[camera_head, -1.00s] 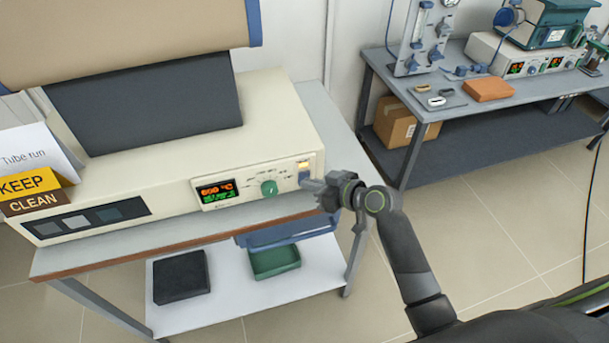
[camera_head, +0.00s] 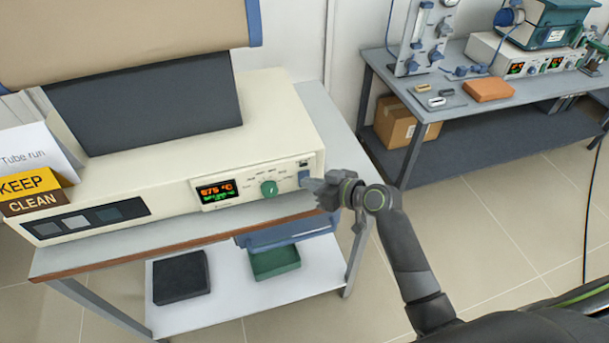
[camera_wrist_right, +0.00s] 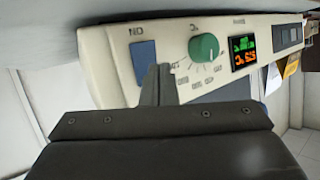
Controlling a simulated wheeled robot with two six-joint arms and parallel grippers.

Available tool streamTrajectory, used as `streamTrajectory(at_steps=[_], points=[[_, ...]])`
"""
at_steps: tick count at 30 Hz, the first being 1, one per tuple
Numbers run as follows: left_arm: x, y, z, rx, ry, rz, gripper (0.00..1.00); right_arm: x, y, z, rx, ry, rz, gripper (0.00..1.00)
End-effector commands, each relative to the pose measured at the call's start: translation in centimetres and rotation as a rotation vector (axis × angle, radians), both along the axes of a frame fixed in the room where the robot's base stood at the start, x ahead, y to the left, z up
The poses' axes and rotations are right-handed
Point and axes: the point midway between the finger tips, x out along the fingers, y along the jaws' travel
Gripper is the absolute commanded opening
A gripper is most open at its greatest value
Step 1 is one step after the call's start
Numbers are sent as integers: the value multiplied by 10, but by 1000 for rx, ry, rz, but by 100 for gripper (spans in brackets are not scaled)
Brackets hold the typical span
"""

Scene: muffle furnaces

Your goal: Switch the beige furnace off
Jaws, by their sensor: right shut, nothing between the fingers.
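The beige furnace (camera_head: 165,185) stands on a grey table, its front panel facing me. Its display (camera_head: 216,192) glows with orange and green digits, and a green knob (camera_head: 269,188) sits to the right. The switch (camera_wrist_right: 144,62) also shows in the right wrist view. My right gripper (camera_head: 313,185) is shut and empty, its tips (camera_wrist_right: 158,73) at the switch's edge; contact cannot be told. My left gripper is out of view.
A yellow KEEP CLEAN sign (camera_head: 35,188) and a white card (camera_head: 35,150) stand on the furnace's left. Under it, a shelf (camera_head: 225,297) holds dark and green trays. Another bench (camera_head: 530,92) with equipment stands at the back right. Floor between is clear.

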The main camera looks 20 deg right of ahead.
Motion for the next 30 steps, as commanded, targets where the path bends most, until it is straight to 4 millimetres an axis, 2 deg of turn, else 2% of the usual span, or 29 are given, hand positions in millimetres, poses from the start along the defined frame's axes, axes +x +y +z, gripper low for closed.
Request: streamTrajectory(at_steps=[7,17,30], points=[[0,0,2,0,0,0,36,-12,0,-1,1,1,0,0],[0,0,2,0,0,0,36,-14,0,-2,1,1,0,0],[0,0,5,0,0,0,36,-54,-2,-7,1,2,-1,0]])
